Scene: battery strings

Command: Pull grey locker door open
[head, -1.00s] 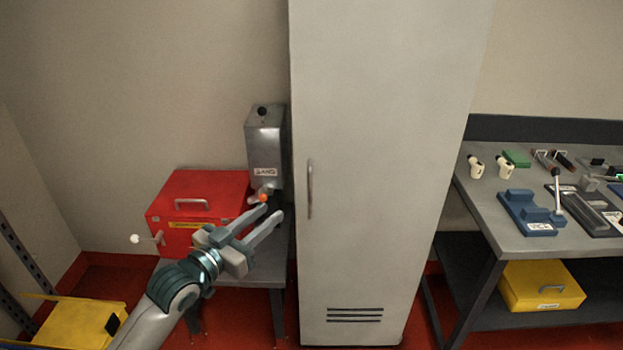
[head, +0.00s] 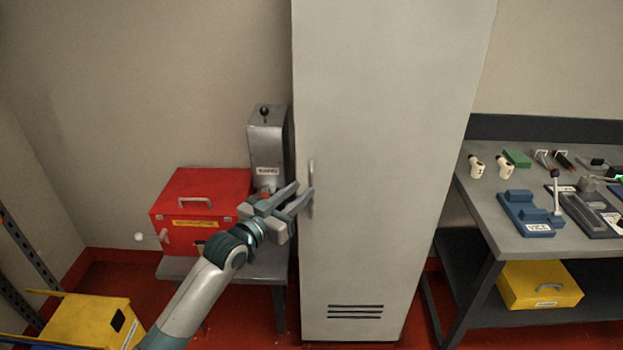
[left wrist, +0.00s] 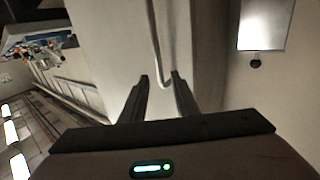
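The grey locker (head: 385,130) stands upright in the middle of the head view with its door shut. Its vertical bar handle (head: 311,188) is on the left edge of the door. My left gripper (head: 304,193) is at the handle, its fingers pointing at it. In the left wrist view the two fingers (left wrist: 160,85) are apart, and the lower end of the handle (left wrist: 157,45) lies between or just beyond their tips. I cannot tell whether they touch it. My right gripper is not in view.
Left of the locker, a red box (head: 190,205) and a grey dispenser (head: 267,150) stand on a low table. A workbench (head: 490,220) with a blue vice (head: 530,212) is on the right. Yellow boxes (head: 540,285) sit low on both sides.

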